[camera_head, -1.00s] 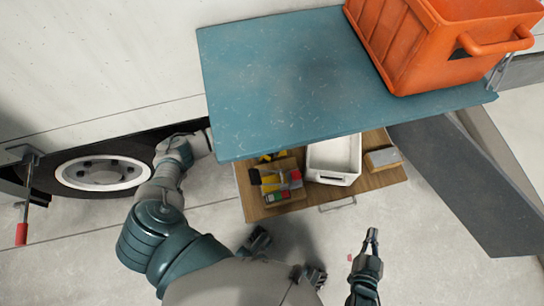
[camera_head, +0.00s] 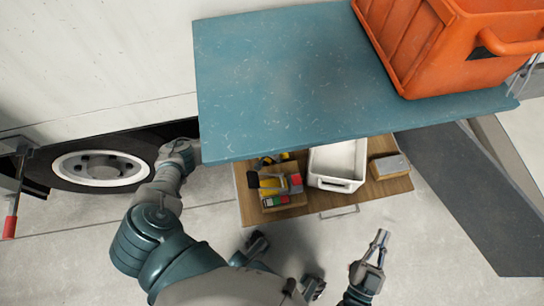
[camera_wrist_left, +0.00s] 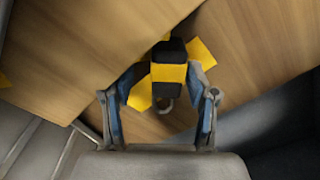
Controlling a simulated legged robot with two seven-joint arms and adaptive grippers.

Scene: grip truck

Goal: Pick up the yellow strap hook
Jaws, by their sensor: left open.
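The yellow strap hook (camera_wrist_left: 170,73), a black and yellow strap piece with a grey metal hook end, lies on a wooden surface in the left wrist view. My left gripper (camera_wrist_left: 165,82) is open, with one finger on each side of the strap hook; I cannot tell whether they touch it. In the head view my left arm reaches towards the tabletop's left edge, and its gripper is largely hidden under the tabletop. My right gripper (camera_head: 381,240) is over the floor, away from the drawer; its fingers show obliquely and nothing is seen between them.
A teal tabletop (camera_head: 290,80) overhangs the open wooden drawer (camera_head: 345,200). The drawer holds a small box of tools (camera_head: 283,203), a white bin (camera_head: 338,160) and a grey-topped block (camera_head: 390,165). An orange crate (camera_head: 425,50) stands on the tabletop. A truck wheel (camera_head: 100,168) is at left.

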